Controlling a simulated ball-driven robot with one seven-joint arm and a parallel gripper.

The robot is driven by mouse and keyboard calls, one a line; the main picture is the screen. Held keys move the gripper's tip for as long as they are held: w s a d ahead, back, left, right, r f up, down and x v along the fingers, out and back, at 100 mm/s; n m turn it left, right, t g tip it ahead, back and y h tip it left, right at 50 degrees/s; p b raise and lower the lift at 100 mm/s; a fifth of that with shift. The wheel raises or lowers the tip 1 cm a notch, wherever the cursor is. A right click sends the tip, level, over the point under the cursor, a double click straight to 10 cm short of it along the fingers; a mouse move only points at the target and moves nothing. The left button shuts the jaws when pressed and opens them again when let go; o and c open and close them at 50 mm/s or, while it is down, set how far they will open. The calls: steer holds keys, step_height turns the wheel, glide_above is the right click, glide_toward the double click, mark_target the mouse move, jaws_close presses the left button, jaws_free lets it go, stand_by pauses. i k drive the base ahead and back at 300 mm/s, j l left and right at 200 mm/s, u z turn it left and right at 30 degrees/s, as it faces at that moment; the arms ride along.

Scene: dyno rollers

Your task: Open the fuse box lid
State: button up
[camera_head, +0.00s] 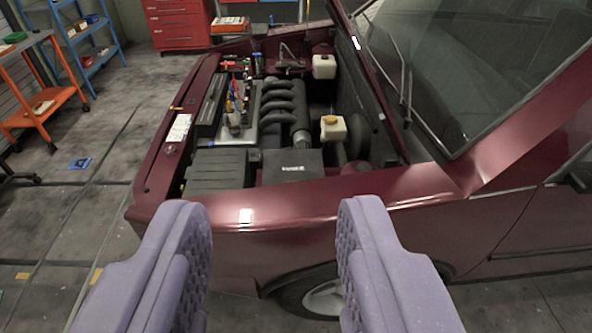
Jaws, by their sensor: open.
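Two black boxes sit in the near part of the open engine bay. One is a ribbed black box (218,169) at the left. The other is a smooth black box (292,168) with small white lettering on top. I cannot tell for sure which is the fuse box; the tops of both look closed. My gripper (275,213) is open and empty, with a pale purple padded finger at each side. The fingers appear in front of the dark red fender (300,205), on the near side of both boxes, and do not appear to touch anything.
The raised hood (345,40) and windshield are at the right. An orange cart (45,105) and red tool cabinet (180,22) stand behind. Floor at left is mostly clear.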

mark_target(279, 166)
steer(key=i+j, duration=0.2)
steer(key=i, duration=0.3)
steer(key=i+j, duration=0.15)
steer(key=i, duration=0.4)
steer(key=i+j+u, duration=0.1)
steer(key=i, duration=0.4)
steer(key=i+j, duration=0.2)
steer(key=i, duration=0.3)
